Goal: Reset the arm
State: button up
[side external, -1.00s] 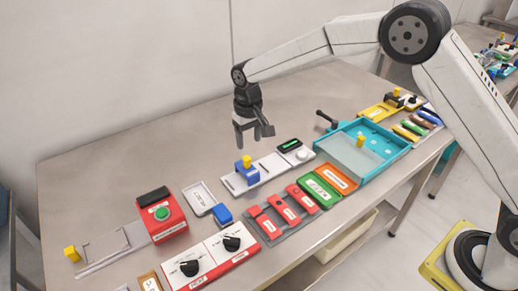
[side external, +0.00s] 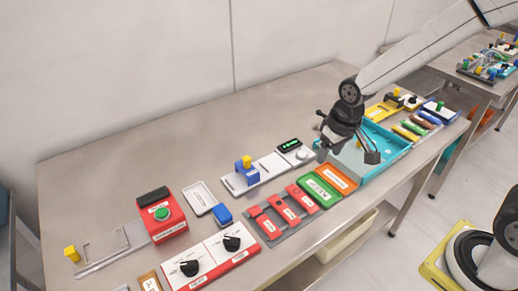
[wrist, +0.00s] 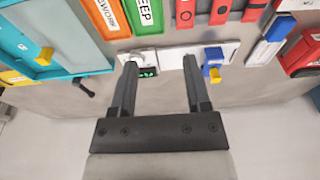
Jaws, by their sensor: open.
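My gripper (side external: 346,157) hangs in the air over the near-left part of the teal tray (side external: 391,157) in the side view. Its two dark fingers are apart with nothing between them. In the wrist view my gripper (wrist: 160,75) shows the fingers spread, with the white plate (wrist: 172,58) beyond and below them. The blue block with a yellow knob (side external: 246,170) sits on the left part of that plate, clear of my fingers. My arm reaches in from the upper right.
Left of the gripper are green and orange labelled trays (side external: 318,190), a grey rack with red pieces (side external: 278,217), a white panel with black knobs (side external: 211,256) and a red box with a green button (side external: 162,216). The back left of the table (side external: 130,150) is bare.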

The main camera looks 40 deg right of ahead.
jog(key=s+d+f, duration=0.1)
jog(key=s+d, duration=0.1)
jog(key=s, duration=0.6)
jog(key=shift+s+t, duration=0.15)
jog(key=shift+t, duration=0.15)
